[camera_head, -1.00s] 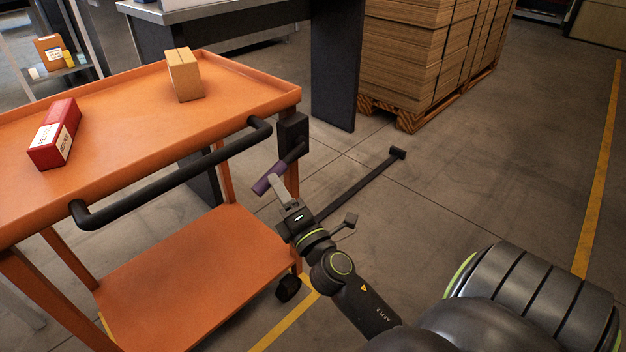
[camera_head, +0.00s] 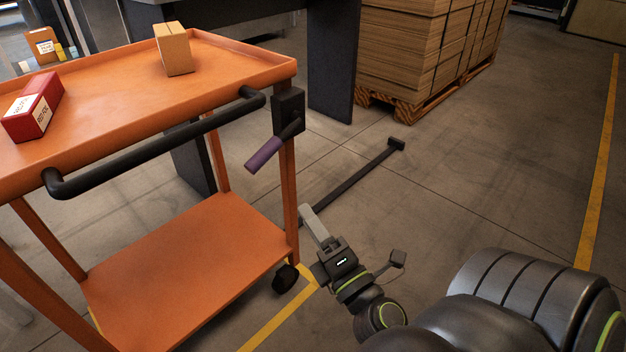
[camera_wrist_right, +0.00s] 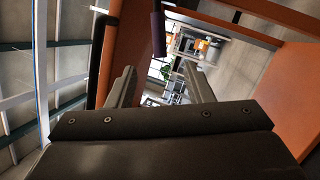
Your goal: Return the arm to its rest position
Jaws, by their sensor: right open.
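My right gripper (camera_head: 312,222) is open and empty in the head view, low beside the right front leg of the orange cart. In the right wrist view its two fingers (camera_wrist_right: 160,88) stand apart with nothing between them. A purple tool handle (camera_head: 264,154) hangs from a black holder (camera_head: 288,112) at the cart's corner, above the gripper and apart from it. The purple handle also shows in the right wrist view (camera_wrist_right: 158,35), beyond the fingers. My left gripper is not in view.
The orange cart (camera_head: 120,85) carries a red box (camera_head: 33,104) and a cardboard box (camera_head: 173,50). Its lower shelf (camera_head: 190,262) is empty. A black push bar (camera_head: 160,145) runs along its front. A pallet of cardboard (camera_head: 415,50) stands behind. The floor right of the cart is mostly clear.

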